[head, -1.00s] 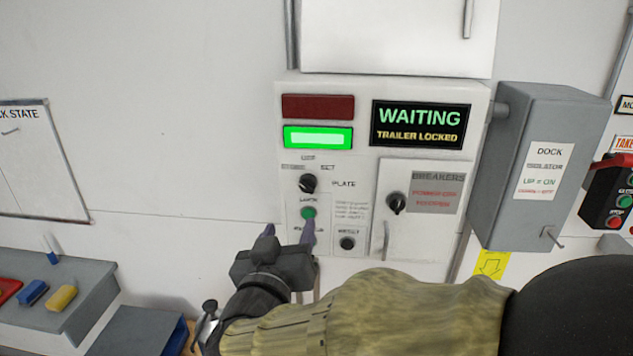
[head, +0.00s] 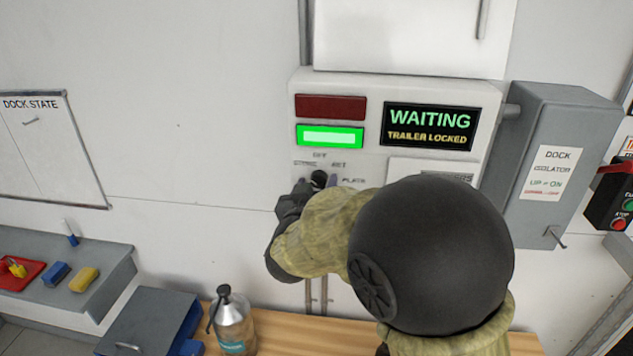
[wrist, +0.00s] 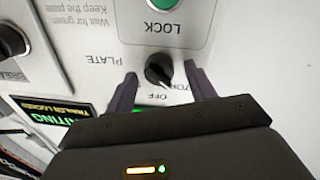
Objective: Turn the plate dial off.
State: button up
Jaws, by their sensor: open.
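The plate dial (head: 319,178) is a black knob on the white control panel, under the green-lit window. In the wrist view the dial (wrist: 158,69) shows upside down beside the word PLATE, with OFF and a partly hidden label near it. Its pointer appears to lean between these two labels, but I cannot tell its exact setting. My gripper (wrist: 160,72) is open, with one dark finger on each side of the dial. Gaps show between the fingers and the knob. In the head view my gripper (head: 317,184) is at the dial, largely hidden by my arm.
The green LOCK button (wrist: 163,4) is close to the dial. The sign (head: 429,130) reads WAITING, TRAILER LOCKED. A grey dock isolator box (head: 545,165) stands out at the right. A spray bottle (head: 233,322) stands on the wooden bench below.

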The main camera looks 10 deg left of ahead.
jog(key=c, duration=1)
jog(key=shift+f+m+b, duration=0.1)
jog(key=shift+m+b, duration=0.4)
jog(key=shift+b, duration=0.2)
jog(key=m+b, duration=0.3)
jog(key=b, duration=0.1)
jog(key=shift+d+m, duration=0.1)
jog(key=shift+m, duration=0.2)
jog(key=m+b, duration=0.3)
jog(key=shift+m+g+b, duration=0.3)
jog(key=shift+m+b, duration=0.4)
jog(key=shift+m, duration=0.2)
